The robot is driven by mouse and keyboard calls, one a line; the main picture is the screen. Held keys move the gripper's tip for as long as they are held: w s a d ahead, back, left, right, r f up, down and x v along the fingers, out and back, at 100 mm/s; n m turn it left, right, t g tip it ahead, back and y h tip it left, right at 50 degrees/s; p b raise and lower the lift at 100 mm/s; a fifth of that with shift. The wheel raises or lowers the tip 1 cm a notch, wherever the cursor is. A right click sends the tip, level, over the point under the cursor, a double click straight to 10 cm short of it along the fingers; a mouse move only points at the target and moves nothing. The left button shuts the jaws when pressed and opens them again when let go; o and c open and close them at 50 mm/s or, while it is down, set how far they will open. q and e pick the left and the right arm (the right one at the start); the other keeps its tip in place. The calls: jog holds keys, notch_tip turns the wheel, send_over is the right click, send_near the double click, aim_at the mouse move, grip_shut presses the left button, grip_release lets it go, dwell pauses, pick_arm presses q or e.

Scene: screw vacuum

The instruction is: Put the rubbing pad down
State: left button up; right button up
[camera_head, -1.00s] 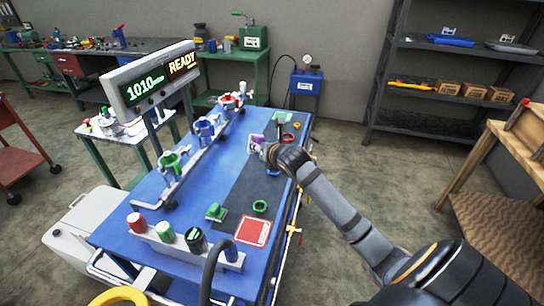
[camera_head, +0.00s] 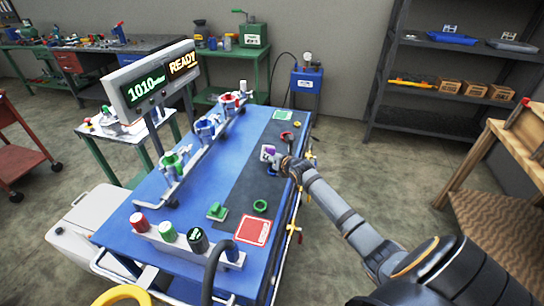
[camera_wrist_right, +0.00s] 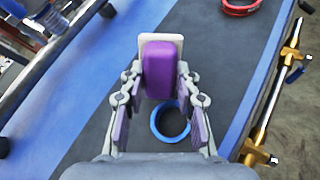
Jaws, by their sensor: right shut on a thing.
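The rubbing pad, a purple block with a pale face (camera_wrist_right: 160,67), is held between the fingers of my right gripper (camera_wrist_right: 157,105). In the head view the purple pad (camera_head: 268,152) shows at the tip of my right gripper (camera_head: 274,159), above the dark strip (camera_head: 254,172) of the blue table. A red square mat (camera_head: 252,231) lies at the near end. The pad appears raised; its exact height is unclear. My left gripper is not in view.
A blue ring (camera_wrist_right: 171,122) lies on the strip below the pad. A red ring (camera_wrist_right: 239,5) lies farther along.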

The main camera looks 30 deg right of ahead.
jog(key=shift+f, duration=0.1)
jog(key=o, duration=1)
jog(key=shift+r, duration=0.35)
jog(key=shift+p+v, duration=1)
jog(key=shift+v, duration=4.95)
jog(key=shift+f, duration=0.1)
jog(key=shift+s+f, duration=0.1)
